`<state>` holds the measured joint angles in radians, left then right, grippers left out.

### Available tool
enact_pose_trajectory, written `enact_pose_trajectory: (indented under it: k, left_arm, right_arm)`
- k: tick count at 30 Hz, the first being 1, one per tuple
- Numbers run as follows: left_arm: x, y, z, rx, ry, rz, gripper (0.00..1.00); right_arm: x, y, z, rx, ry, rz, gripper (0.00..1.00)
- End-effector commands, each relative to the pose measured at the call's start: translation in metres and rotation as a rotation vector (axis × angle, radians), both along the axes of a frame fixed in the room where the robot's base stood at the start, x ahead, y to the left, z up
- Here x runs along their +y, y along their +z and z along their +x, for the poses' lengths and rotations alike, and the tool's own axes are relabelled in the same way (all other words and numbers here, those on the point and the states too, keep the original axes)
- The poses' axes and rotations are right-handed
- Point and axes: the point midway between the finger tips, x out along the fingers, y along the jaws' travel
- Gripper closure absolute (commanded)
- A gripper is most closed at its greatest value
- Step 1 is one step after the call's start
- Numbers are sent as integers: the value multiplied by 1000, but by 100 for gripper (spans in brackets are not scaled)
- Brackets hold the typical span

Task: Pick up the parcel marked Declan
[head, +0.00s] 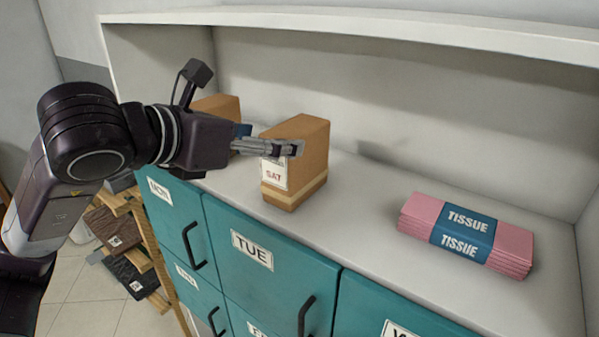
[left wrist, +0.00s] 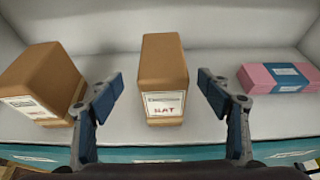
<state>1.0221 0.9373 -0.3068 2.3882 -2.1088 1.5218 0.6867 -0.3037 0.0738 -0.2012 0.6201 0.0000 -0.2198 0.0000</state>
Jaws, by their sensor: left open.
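A brown parcel (head: 305,150) with a white label reading SAT stands upright on the white shelf above the teal drawers. In the left wrist view this parcel (left wrist: 163,72) is in the middle, beyond and between my fingertips. A second brown parcel (head: 218,106) stands to its left, partly hidden behind my arm; the left wrist view shows it (left wrist: 42,80) with its own white label. The names on both labels are too small to read. My left gripper (head: 290,148) is open and empty, in front of the SAT parcel. My right gripper is not in view.
A pink tissue pack (head: 468,234) with a blue band lies to the right on the shelf (head: 375,205). Teal drawers (head: 262,260) with dark handles are below. The shelf between the SAT parcel and the tissue is clear. A white board (head: 400,28) overhangs the shelf.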

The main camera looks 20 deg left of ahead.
Motion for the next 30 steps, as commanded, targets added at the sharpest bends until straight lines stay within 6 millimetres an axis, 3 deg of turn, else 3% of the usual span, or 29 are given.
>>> enact_pose_trajectory:
  k: [3,10,30]
  left_arm:
    - [0,-21,0,0,0,0,29]
    - [-1,-33,1,0,-1,0,29]
    - [-26,-57,65,4,-2,-3,29]
  right_arm:
    - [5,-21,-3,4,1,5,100]
    - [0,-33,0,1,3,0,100]
    - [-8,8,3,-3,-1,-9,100]
